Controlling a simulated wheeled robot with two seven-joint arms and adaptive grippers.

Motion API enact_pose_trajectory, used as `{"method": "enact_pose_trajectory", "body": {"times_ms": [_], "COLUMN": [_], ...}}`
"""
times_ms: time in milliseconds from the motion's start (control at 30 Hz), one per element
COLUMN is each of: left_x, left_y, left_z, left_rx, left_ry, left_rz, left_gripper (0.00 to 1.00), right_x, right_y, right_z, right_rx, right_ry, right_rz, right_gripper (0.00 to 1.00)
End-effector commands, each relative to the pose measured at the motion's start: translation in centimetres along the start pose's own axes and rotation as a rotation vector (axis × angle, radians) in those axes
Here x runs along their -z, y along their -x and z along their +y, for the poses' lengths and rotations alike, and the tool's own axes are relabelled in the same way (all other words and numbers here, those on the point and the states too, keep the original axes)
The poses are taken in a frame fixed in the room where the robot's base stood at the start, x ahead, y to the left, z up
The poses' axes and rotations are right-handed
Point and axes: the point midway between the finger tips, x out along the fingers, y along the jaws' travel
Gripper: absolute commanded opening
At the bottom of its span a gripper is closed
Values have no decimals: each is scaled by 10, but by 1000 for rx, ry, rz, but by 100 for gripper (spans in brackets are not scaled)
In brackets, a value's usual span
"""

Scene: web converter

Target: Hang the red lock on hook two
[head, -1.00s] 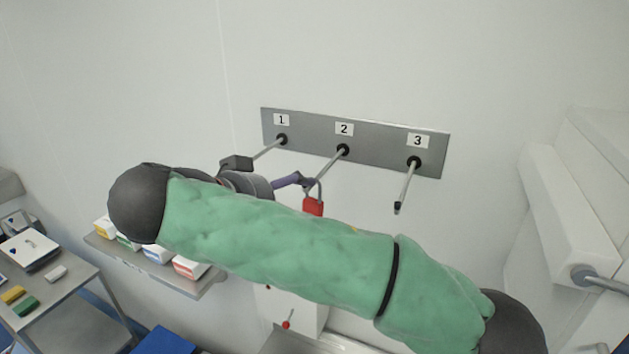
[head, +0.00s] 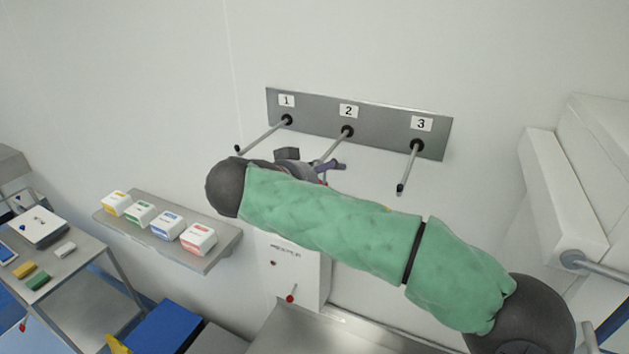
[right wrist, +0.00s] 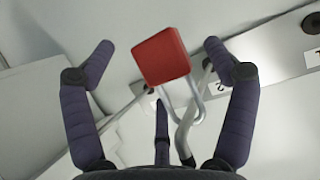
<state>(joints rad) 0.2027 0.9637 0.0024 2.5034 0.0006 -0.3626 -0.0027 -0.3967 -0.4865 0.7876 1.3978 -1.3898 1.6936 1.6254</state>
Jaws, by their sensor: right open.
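The red lock (right wrist: 160,56) shows its body and metal shackle in the right wrist view. The shackle appears to loop around the rod of hook two (right wrist: 186,135). In the head view only a sliver of the lock (head: 323,181) shows below hook two (head: 336,146), whose outer end is hidden by my arm. My right gripper (head: 333,166) is at this rod. In the right wrist view its purple fingers (right wrist: 159,47) are spread wide on both sides of the lock, apart from it. My left gripper is in neither view.
Hook one (head: 262,137) and hook three (head: 409,170) stick out empty on either side from the grey plate (head: 383,133). A shelf with small boxes (head: 168,226) is lower left. A white box (head: 300,262) is below my right arm.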

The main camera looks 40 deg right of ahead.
Motion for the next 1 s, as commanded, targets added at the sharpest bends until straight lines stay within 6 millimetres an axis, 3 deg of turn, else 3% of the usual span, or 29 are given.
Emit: {"method": "enact_pose_trajectory", "body": {"times_ms": [300,533,1000], "left_x": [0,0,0], "left_y": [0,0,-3], "left_z": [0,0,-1], "left_rx": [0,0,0], "left_ry": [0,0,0], "left_rz": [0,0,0], "left_gripper": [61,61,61], "right_x": [0,0,-1], "right_y": [-2,-2,-2], "right_z": [0,0,-1], "right_rx": [0,0,0], "right_ry": [0,0,0], "right_rz": [0,0,0], "right_gripper": [83,20,20]}}
